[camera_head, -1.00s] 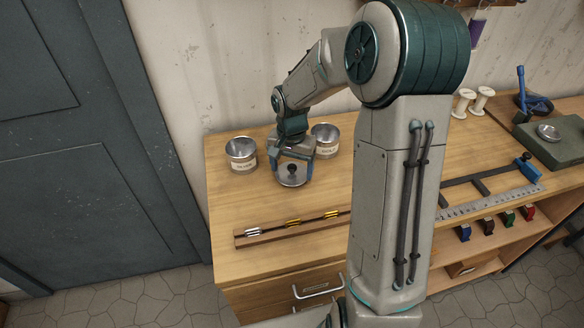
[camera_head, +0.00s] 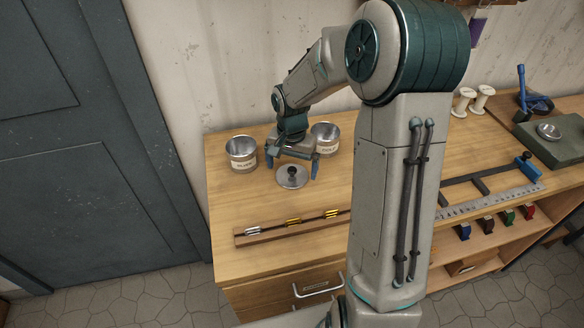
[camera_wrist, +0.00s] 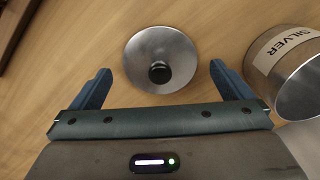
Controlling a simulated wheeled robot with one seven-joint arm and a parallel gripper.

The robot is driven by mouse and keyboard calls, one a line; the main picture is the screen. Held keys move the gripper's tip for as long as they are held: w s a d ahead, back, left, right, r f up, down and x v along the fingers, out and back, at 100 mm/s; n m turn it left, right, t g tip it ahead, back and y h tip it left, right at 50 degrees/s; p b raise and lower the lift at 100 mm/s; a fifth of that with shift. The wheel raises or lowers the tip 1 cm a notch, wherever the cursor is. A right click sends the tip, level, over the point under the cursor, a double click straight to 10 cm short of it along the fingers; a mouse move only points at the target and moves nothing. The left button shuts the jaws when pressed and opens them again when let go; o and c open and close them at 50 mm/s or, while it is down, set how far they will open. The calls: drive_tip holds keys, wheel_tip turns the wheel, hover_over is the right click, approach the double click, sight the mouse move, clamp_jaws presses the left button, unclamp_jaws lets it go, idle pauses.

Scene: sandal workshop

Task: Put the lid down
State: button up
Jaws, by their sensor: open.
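The lid (camera_head: 291,178) is a round grey metal disc with a dark knob. It lies on the wooden bench top, knob up, in front of the two tins. It also shows in the wrist view (camera_wrist: 160,60). My gripper (camera_head: 279,167) is open and empty, its fingers spread wide on either side just behind and above the lid, apart from it. In the wrist view my gripper (camera_wrist: 158,80) has a blue finger at each side of the lid.
A tin labelled SILVER (camera_head: 242,154) stands left of my gripper, and another labelled tin (camera_head: 325,138) stands behind it at the right. The SILVER tin is close to one finger in the wrist view (camera_wrist: 290,70). A wooden rack (camera_head: 290,228) with silver and gold pieces lies in front.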

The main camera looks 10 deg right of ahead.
sight(292, 170)
wheel_tip(292, 170, up, 10)
drive_tip(key=s+r+n+t, duration=0.3)
drive_tip(key=s+n, duration=0.3)
drive_tip(key=s, duration=1.5)
drive_tip(key=shift+s+n, duration=0.15)
drive_tip(key=shift+n, duration=0.25)
